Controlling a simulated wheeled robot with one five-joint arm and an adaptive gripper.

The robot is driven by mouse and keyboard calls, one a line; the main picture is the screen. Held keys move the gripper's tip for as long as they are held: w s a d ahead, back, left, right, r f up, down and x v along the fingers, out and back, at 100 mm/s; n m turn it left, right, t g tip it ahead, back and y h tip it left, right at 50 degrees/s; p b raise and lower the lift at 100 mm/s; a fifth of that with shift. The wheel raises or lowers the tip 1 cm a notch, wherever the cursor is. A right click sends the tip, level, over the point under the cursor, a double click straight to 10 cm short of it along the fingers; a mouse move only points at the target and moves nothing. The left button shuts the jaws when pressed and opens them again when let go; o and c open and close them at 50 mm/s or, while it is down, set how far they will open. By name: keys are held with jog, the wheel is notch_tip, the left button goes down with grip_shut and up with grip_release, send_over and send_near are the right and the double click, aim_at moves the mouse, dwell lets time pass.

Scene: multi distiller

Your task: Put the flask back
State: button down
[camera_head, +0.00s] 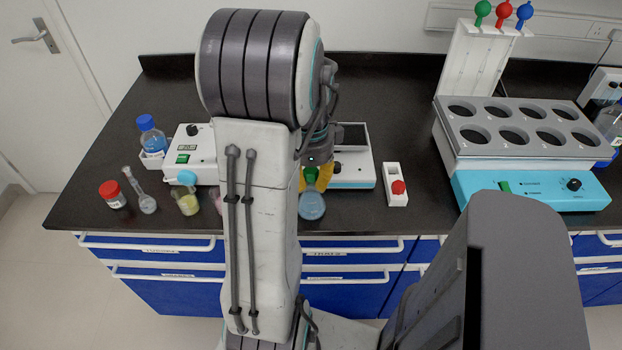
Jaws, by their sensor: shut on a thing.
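My gripper (317,178) has yellow fingers and is shut on a flask (312,206) with blue liquid. The flask hangs upright below the fingers at the front edge of the dark bench, with its neck between them. I cannot tell whether its bottom touches the bench. The multi distiller (462,143), a grey top with several numbered round holes on a turquoise base, stands at the right. The holes that I see look dark and empty. My own arm hides part of the bench in the middle.
At the left stand a clear flask (147,204), a yellow-liquid flask (187,204), a red-capped jar (112,194), a blue-capped bottle (151,136) and a white device (190,150). A red-button box (396,185) lies between the held flask and the distiller. Bare bench (400,110) shows behind it.

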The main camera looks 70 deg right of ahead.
jog(key=c, duration=1.1)
grip_release()
notch_tip(320, 180, up, 12)
jog(key=shift+r+p, duration=0.1)
jog(key=shift+p, duration=0.8)
jog(key=w+a+n+t+h, duration=0.1)
jog(key=w+a+n, duration=1.2)
jog(key=n, duration=0.1)
jog(key=shift+a+f+n+t+y, duration=0.15)
jog(key=shift+a+f+n+t, duration=0.25)
jog(key=shift+a+n, duration=2.75)
jog(key=shift+a+f+n+t+y, duration=0.25)
jog(key=shift+a+n+t, duration=0.2)
jog(key=shift+a+n, duration=2.75)
jog(key=shift+a+f+n+t+y, duration=0.1)
jog(key=shift+a+f+n+t, duration=0.35)
jog(key=shift+a+n, duration=2.7)
